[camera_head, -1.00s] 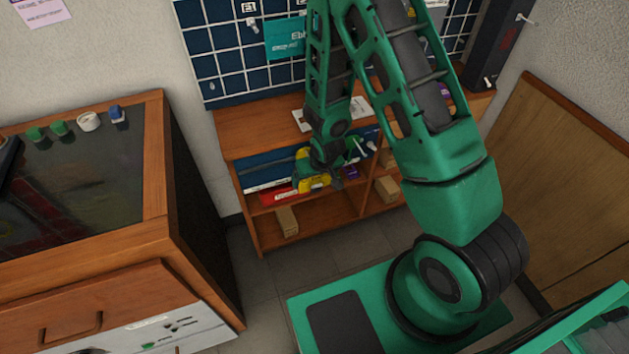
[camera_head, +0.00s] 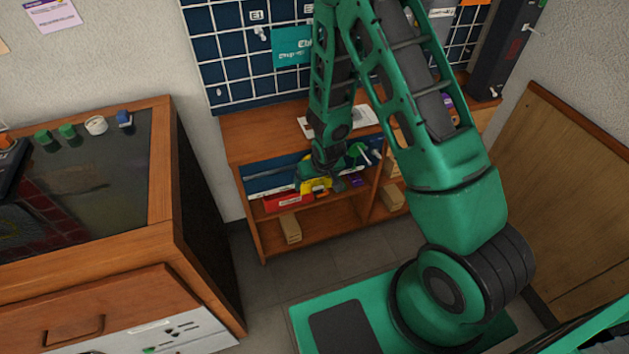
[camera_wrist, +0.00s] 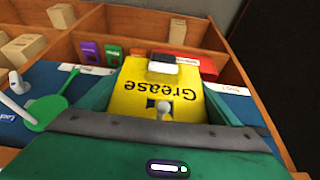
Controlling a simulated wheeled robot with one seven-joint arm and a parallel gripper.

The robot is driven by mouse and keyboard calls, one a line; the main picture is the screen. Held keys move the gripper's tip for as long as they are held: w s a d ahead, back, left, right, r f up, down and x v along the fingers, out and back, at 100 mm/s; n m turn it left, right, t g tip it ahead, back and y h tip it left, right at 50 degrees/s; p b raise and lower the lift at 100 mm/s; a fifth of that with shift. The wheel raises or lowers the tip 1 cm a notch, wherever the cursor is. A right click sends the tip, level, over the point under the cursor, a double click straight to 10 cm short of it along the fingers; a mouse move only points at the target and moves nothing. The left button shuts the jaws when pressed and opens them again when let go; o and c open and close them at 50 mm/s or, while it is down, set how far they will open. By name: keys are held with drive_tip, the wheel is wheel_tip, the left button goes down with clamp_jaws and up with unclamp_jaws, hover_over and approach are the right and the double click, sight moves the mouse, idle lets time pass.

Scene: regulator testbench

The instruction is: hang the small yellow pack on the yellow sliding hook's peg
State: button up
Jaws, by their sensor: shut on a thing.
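The small yellow pack (camera_wrist: 160,85), printed "Grease" and upside down in the wrist view, sits between the two green fingers of my gripper (camera_wrist: 157,100), which is shut on it. Its hang hole shows blue board behind and a pale rounded peg end (camera_wrist: 165,107) in the opening. I cannot tell how far the peg passes through. The body of the yellow sliding hook is hidden behind the pack and gripper. In the head view the yellow pack (camera_head: 316,186) is partly covered by my gripper (camera_head: 325,172), in front of the blue strip in the shelf.
Left of the pack, another peg (camera_wrist: 17,84) sticks out beside a green round part (camera_wrist: 42,112). A red box (camera_wrist: 190,64), a purple pack (camera_wrist: 89,52) and cardboard boxes (camera_wrist: 62,16) lie in the shelf (camera_head: 262,225) compartments close by.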

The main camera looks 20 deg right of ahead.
drive_tip(key=o, duration=0.9)
drive_tip(key=shift+o, duration=0.2)
drive_tip(key=v, duration=1)
drive_tip(key=shift+s+r, duration=0.2)
drive_tip(key=shift+r, duration=0.1)
